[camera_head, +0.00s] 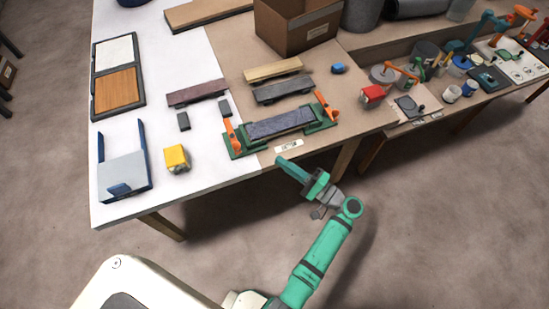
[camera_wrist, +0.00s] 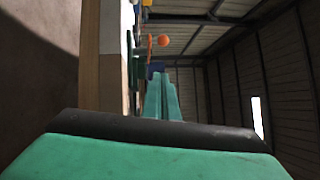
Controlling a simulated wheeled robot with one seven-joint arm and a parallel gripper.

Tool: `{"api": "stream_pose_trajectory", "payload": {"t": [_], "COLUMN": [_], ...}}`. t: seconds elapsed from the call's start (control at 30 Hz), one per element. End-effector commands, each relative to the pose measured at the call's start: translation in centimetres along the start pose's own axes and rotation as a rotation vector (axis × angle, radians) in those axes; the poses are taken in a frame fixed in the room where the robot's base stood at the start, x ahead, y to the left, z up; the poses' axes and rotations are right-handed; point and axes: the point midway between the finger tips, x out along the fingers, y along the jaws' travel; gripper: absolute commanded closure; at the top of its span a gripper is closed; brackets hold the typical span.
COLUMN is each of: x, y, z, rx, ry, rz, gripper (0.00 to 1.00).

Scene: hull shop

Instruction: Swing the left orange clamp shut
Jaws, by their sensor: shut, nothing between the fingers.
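The left orange clamp (camera_head: 231,137) stands at the left end of a green fixture (camera_head: 241,151) near the table's front edge. Its arm looks raised, clear of the dark grey plank (camera_head: 281,124) lying in the fixture. A matching right orange clamp (camera_head: 325,106) is at the other end, also looking raised. My gripper (camera_head: 281,161) is shut and empty, in front of the table edge, to the right of and apart from the left clamp. In the wrist view the shut fingers (camera_wrist: 161,98) point toward orange parts (camera_wrist: 163,41); which clamp these belong to is unclear.
A small label (camera_head: 289,146) lies in front of the fixture. A yellow block (camera_head: 176,158) and a blue-sided stand (camera_head: 124,171) are to the left. Floor in front is clear.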

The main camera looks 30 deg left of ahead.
Motion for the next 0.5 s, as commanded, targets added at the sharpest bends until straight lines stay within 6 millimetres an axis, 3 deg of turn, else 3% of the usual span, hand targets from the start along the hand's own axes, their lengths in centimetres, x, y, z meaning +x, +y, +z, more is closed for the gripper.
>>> {"api": "stream_pose_trajectory", "payload": {"t": [0.5], "x": [9.2], "y": [0.1], "z": [0.7], "rx": [0.001], "ry": [-0.002], "rz": [0.000], "gripper": [1.00]}}
